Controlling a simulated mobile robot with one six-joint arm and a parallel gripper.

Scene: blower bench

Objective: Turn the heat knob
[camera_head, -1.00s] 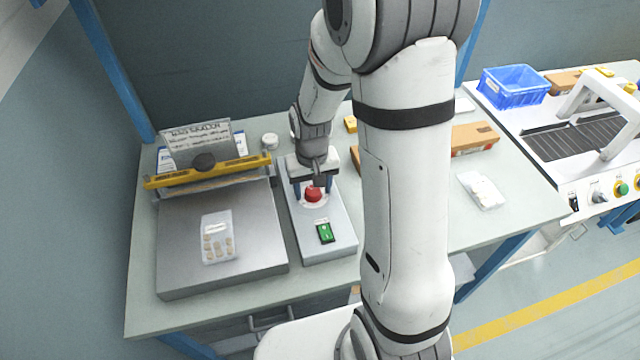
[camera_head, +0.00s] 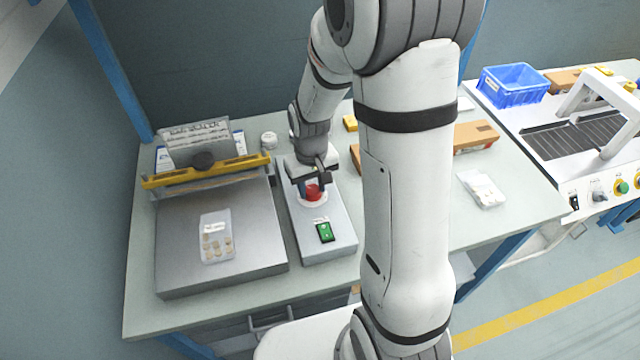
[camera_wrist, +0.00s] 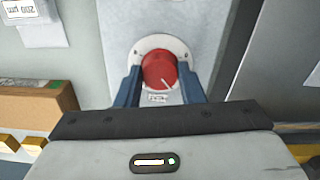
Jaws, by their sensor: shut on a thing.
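The red heat knob (camera_head: 313,191) sits on a white round plate on top of the grey control box (camera_head: 330,243). In the wrist view the red knob (camera_wrist: 160,71) shows a white pointer line aimed toward the lower right. My gripper (camera_head: 312,188) is over the box, with its blue fingers on both sides of the knob. In the wrist view my gripper (camera_wrist: 162,82) is shut on the knob. A green switch (camera_head: 325,232) is on the same box, in front of the knob.
A sealer with a yellow bar (camera_head: 207,170) stands left of the box, with a blister pack (camera_head: 217,237) on its plate. A cardboard box (camera_head: 475,136), a white packet (camera_head: 482,188) and a blue crate (camera_head: 513,85) are to the right.

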